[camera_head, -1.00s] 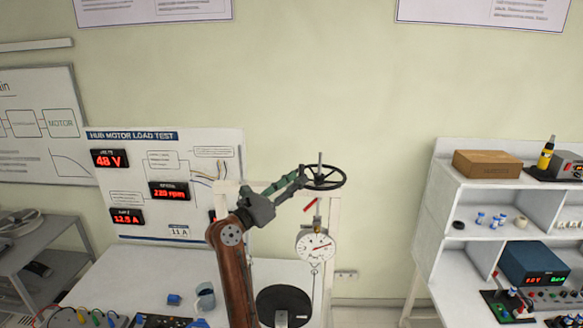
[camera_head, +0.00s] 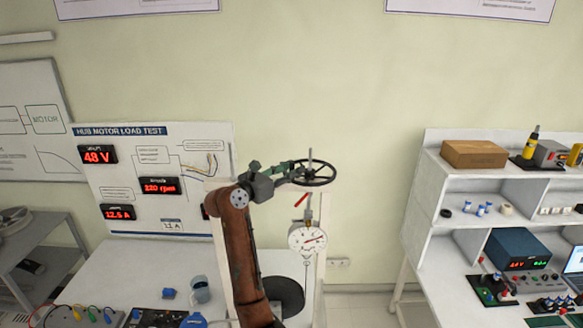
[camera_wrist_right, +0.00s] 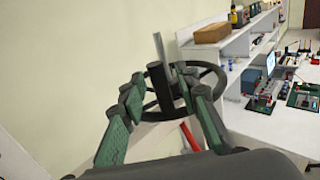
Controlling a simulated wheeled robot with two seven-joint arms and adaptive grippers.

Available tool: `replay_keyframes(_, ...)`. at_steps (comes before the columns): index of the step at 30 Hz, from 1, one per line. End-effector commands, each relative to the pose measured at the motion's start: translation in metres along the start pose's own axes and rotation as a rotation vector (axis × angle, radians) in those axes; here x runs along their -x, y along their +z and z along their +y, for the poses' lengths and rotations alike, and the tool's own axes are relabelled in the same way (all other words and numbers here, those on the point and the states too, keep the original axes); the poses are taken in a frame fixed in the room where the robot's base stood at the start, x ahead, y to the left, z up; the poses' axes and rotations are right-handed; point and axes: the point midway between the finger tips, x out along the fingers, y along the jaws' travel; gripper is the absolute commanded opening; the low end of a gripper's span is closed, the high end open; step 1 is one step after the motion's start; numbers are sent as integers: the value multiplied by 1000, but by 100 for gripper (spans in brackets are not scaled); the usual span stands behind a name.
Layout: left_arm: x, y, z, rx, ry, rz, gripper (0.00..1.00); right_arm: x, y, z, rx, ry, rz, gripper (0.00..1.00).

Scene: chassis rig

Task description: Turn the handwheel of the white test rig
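The black handwheel (camera_head: 331,179) lies level on top of the white test rig (camera_head: 321,225), with a thin grey spindle rising from its middle. My right gripper (camera_head: 297,172) reaches it from the left, with its green-padded fingers at the left part of the wheel. In the right wrist view, the fingers (camera_wrist_right: 158,90) stand apart on either side of a dark upright knob at the near side of the handwheel (camera_wrist_right: 222,84). I cannot tell whether either finger touches it. My left gripper is not in view.
A round dial gauge (camera_head: 307,238) hangs below the wheel, near a red lever (camera_head: 301,201). The load test board (camera_head: 160,205) stands behind my right arm. A white shelf bench (camera_head: 423,205) with instruments stands to the right. The wall space above the wheel is clear.

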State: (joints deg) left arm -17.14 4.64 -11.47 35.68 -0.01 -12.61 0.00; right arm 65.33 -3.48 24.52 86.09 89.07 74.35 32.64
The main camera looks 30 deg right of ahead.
Motion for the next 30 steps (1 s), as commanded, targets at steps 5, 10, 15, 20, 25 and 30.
replay_keyframes(5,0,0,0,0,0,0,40,-1,-1,0,1,-1,0,29)
replay_keyframes(10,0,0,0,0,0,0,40,-1,-1,-1,1,-1,-1,19)
replay_keyframes(15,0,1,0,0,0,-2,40,-1,0,-1,1,-1,-1,7)
replay_keyframes(20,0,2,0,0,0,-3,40,-1,0,-1,1,-1,-1,0)
replay_keyframes(25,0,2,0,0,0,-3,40,0,0,-1,1,-1,-1,0)
replay_keyframes(30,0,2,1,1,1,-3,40,0,0,-1,1,-1,-1,0)
